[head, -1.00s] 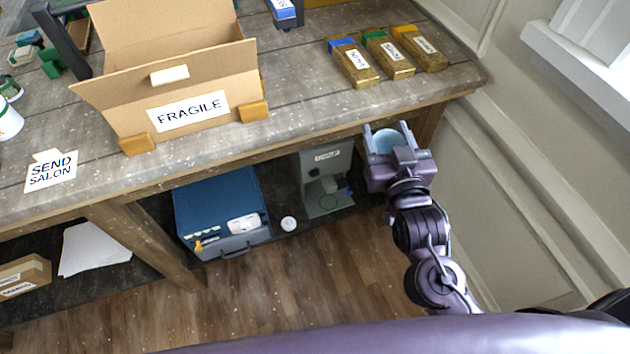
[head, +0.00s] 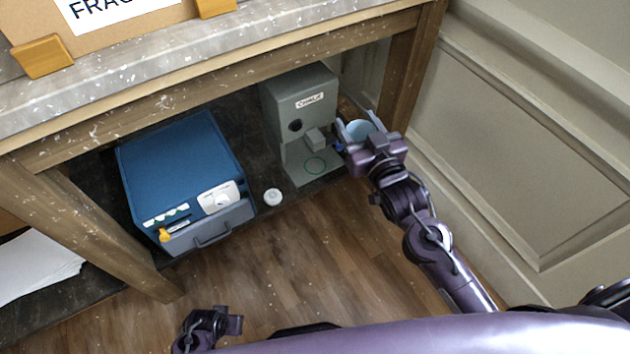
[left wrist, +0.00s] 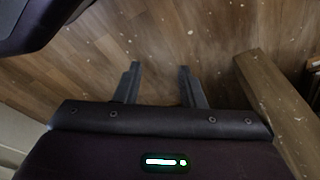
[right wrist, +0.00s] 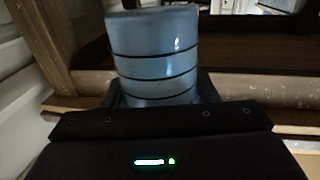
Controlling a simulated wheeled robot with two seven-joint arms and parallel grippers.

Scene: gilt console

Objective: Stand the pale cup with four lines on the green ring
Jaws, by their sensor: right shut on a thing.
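The pale blue cup (right wrist: 155,62) fills the middle of the right wrist view, with three dark lines around it visible; its lowest part is hidden by my gripper. My right gripper (head: 359,128) is shut on the cup (head: 360,131) and holds it roughly upright, just right of the grey machine. The green ring (head: 315,166) lies flat and empty on the base of the grey machine (head: 300,105) on the lower shelf. The cup is apart from the ring. My left gripper (left wrist: 158,88) is open and empty over the floor, low in the head view.
The grey machine's spout block (head: 315,140) overhangs close behind the ring. A small white round thing (head: 273,197) and a blue box (head: 180,165) stand to its left. The table edge (head: 210,75) runs above the shelf, and a wooden leg (head: 408,75) stands behind my right gripper.

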